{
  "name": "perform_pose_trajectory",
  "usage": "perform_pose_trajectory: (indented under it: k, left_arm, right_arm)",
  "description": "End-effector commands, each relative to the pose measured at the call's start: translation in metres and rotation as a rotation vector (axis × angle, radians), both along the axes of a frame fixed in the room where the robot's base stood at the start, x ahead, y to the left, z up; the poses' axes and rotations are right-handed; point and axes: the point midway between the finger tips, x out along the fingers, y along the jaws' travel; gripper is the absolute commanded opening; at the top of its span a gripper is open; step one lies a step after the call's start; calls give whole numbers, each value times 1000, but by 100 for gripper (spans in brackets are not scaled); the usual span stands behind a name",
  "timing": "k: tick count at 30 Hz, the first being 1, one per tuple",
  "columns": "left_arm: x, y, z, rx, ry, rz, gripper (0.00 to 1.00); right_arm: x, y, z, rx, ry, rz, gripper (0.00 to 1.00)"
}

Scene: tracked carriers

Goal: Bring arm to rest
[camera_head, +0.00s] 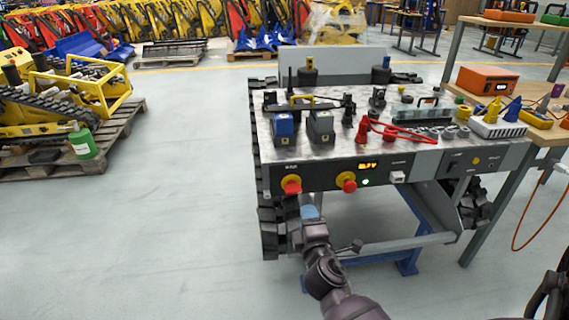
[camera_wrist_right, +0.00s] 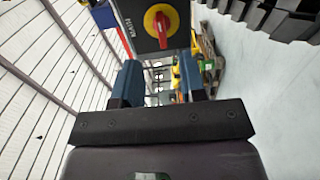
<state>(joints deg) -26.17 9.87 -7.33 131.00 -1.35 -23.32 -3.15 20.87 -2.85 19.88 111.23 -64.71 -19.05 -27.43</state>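My right arm reaches up from the bottom of the head view, and its right gripper (camera_head: 308,207) is just below the front panel of the tracked carrier (camera_head: 325,178). A red rotary switch on a yellow plate (camera_head: 291,184) is just above the fingers. In the right wrist view the two blue fingers (camera_wrist_right: 161,82) stand apart with nothing between them. The same red switch (camera_wrist_right: 161,25) shows beyond them at the top. I cannot tell from these views whether a finger touches the panel. My left gripper is not in view.
The carrier's top holds blue and grey boxes (camera_head: 284,127), a red cable (camera_head: 400,131) and tools. A second red switch (camera_head: 347,182) is on the panel. A wooden bench (camera_head: 540,135) stands at the right. Open floor (camera_head: 160,230) lies to the left, before a pallet (camera_head: 110,140).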

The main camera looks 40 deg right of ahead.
Motion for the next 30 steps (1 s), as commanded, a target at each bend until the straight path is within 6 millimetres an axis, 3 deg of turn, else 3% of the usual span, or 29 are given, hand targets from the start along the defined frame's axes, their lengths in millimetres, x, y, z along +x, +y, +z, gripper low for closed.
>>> perform_pose_trajectory:
  k: [8, 13, 24, 30]
  left_arm:
    - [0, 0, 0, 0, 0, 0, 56]
    - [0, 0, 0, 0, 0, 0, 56]
    - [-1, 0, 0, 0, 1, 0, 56]
    - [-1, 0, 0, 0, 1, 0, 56]
  right_arm:
    - [-2, 0, -1, 7, 0, 3, 38]
    - [-26, 5, -17, 108, 3, 37, 38]
    - [-142, 51, -75, 671, 69, 131, 38]
    - [-211, 85, -93, 1002, 138, 106, 38]
